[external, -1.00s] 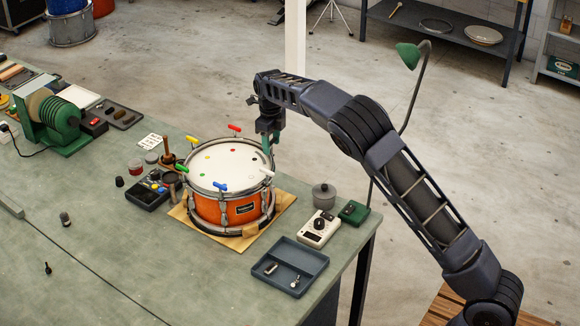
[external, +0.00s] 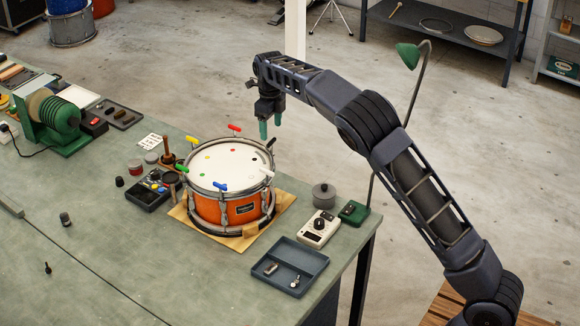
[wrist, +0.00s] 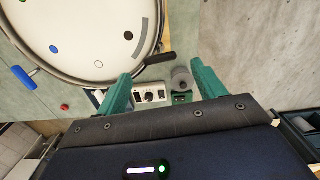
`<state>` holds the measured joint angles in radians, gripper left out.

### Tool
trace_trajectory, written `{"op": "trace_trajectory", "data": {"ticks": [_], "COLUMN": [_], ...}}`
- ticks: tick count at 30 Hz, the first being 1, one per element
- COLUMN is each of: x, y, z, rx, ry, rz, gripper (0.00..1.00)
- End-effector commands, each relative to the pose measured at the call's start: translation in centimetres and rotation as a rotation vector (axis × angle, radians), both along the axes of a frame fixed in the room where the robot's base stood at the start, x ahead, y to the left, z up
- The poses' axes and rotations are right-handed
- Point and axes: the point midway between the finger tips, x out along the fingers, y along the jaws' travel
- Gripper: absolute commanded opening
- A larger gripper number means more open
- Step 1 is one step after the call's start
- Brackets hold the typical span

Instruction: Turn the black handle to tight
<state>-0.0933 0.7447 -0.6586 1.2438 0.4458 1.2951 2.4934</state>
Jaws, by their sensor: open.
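An orange drum (external: 226,210) with a white head stands on a wooden board on the bench. The black handle (wrist: 160,58) sticks out from the drum's rim in the wrist view. In the external view the black handle (external: 271,142) shows small at the rim's far right. My gripper (external: 270,128) has green fingers, is open and empty, and is above the drum's far right edge. In the wrist view the fingers of my gripper (wrist: 161,75) are spread apart, with the handle appearing ahead between their tips. I see no contact with it.
A black parts tray (external: 150,190) is at left.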

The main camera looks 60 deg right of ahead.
Motion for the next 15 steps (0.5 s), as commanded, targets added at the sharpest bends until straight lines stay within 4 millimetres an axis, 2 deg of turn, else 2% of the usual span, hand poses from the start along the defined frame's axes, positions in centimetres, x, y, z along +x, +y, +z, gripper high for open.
{"op": "trace_trajectory", "data": {"ticks": [1, 6, 15], "x": [0.0, 0.0, 0.0], "y": [0.0, 0.0, 0.0], "z": [1.0, 3.3, 4.7], "rx": [-0.001, -0.001, 0.000], "ry": [-0.002, -0.002, 0.000], "rz": [0.001, 0.001, 0.000], "gripper": [0.69, 0.69, 0.69]}}
